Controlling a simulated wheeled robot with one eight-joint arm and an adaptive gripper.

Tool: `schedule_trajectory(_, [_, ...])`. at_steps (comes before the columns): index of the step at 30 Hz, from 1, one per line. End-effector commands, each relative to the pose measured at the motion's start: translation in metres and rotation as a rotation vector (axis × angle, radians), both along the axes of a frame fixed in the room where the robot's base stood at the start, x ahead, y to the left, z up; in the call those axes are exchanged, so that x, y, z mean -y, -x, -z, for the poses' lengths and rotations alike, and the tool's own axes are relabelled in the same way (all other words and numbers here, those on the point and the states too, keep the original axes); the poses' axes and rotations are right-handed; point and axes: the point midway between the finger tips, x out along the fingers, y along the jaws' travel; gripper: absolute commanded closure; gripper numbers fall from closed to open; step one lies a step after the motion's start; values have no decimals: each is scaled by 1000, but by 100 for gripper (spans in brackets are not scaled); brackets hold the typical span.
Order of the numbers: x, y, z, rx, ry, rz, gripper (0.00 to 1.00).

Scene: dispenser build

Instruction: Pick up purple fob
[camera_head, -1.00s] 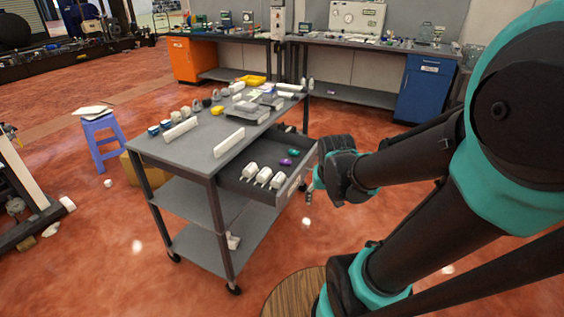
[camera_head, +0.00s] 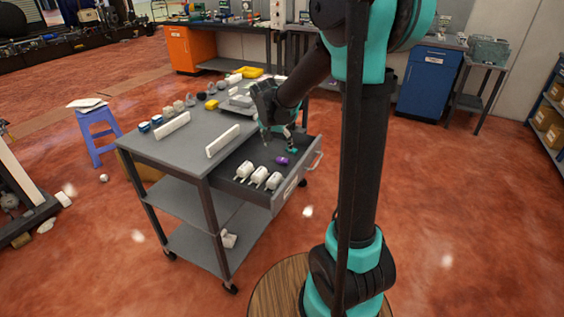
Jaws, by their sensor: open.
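The purple fob (camera_head: 282,161) lies in the open drawer (camera_head: 236,188) of the grey cart, toward its right side. My gripper (camera_head: 278,144) is open and points down over the drawer, just behind and above the purple fob. It looks empty. A small teal item (camera_head: 293,149) shows beside the fingers, right behind the fob; I cannot tell whether it is a loose object or part of my gripper. The fob itself is in plain view, and I see no contact with the fingers.
Several white plugs (camera_head: 259,176) lie at the drawer's front left. Two white bars (camera_head: 222,141) stand on the cart top (camera_head: 185,152), with small items and a yellow tray (camera_head: 249,72) farther back. A blue stool (camera_head: 98,135) stands left.

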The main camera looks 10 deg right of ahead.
Motion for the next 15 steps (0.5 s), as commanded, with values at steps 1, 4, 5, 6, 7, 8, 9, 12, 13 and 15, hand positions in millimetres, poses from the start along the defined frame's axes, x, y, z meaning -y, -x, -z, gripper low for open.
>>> schedule_trajectory(1, [2, -4, 9, 0, 0, 1, 31])
schedule_trajectory(4, [5, -9, 25, 0, 0, 1, 31])
schedule_trajectory(5, [6, -11, 28, 0, 0, 1, 31])
schedule_trajectory(6, [7, -12, 33, 0, 0, 1, 31])
schedule_trajectory(7, [8, -13, 36, 0, 0, 0, 31])
schedule_trajectory(8, [8, -14, 39, 0, 0, 0, 31])
schedule_trajectory(9, [9, -15, 42, 0, 0, 0, 31])
schedule_trajectory(12, [10, -16, 46, -1, -1, 0, 31])
schedule_trajectory(13, [10, -17, 47, -1, -1, 0, 31])
schedule_trajectory(15, [10, -18, 50, -1, -1, 0, 31])
